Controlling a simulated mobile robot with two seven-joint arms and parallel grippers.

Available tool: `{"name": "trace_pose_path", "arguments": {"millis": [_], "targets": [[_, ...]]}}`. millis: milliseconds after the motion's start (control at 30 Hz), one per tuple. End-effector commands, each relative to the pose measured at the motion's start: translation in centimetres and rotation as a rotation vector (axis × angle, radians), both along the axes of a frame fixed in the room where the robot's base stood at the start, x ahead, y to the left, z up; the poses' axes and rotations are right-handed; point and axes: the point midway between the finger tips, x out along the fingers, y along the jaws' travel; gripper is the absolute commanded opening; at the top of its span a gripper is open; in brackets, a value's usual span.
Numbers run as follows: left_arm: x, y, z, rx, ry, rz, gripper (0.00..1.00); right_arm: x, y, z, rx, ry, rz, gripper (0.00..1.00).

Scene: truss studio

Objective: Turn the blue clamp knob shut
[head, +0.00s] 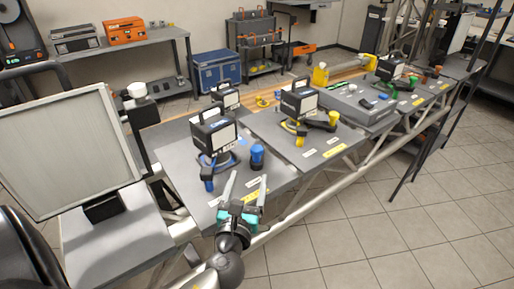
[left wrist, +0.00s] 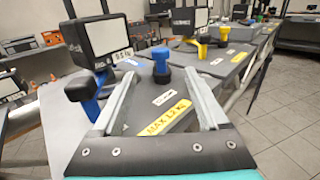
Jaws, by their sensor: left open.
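A blue knob (head: 257,155) stands upright on the near grey panel, with a dark lower part. In the left wrist view the blue knob (left wrist: 161,62) shows between and beyond my fingertips. A second blue piece (head: 208,182) with a dark cap sits to its left, below a black boxed device (head: 213,135). It also shows in the left wrist view (left wrist: 87,100), left of my left finger. My left gripper (head: 248,177) is open and empty, its two fingers spread just in front of the upright blue knob and apart from it. My right gripper is not in view.
A yellow label (left wrist: 168,118) lies on the panel under my fingers. Yellow fittings (head: 298,130) and another boxed device (head: 298,100) stand on the panel beyond. A pale framed screen (head: 70,150) stands at left. A metal truss rail (head: 300,220) runs along the front edge.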

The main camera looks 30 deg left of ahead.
Motion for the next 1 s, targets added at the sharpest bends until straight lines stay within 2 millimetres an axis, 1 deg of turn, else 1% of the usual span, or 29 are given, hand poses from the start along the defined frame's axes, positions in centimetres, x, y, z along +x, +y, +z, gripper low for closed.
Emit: {"name": "trace_pose_path", "arguments": {"millis": [33,133,400,600,800,1000], "targets": [[1.0,0.4,0.1,0.002,-0.002,0.000,0.77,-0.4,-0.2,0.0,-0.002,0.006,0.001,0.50],[2.5,1.0,0.1,-0.001,-0.003,0.000,0.77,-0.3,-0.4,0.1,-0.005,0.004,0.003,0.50],[6.7,2.8,0.1,0.000,-0.002,0.000,0.77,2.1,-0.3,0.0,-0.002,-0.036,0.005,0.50],[9.4,3.9,0.0,-0.002,-0.001,0.000,0.77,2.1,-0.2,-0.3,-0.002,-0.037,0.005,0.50],[11.0,4.5,0.0,-0.001,0.001,0.000,0.77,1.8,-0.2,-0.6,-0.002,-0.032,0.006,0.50],[11.4,4.7,0.0,-0.002,0.000,-0.001,0.77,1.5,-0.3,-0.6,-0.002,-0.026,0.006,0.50]]}}
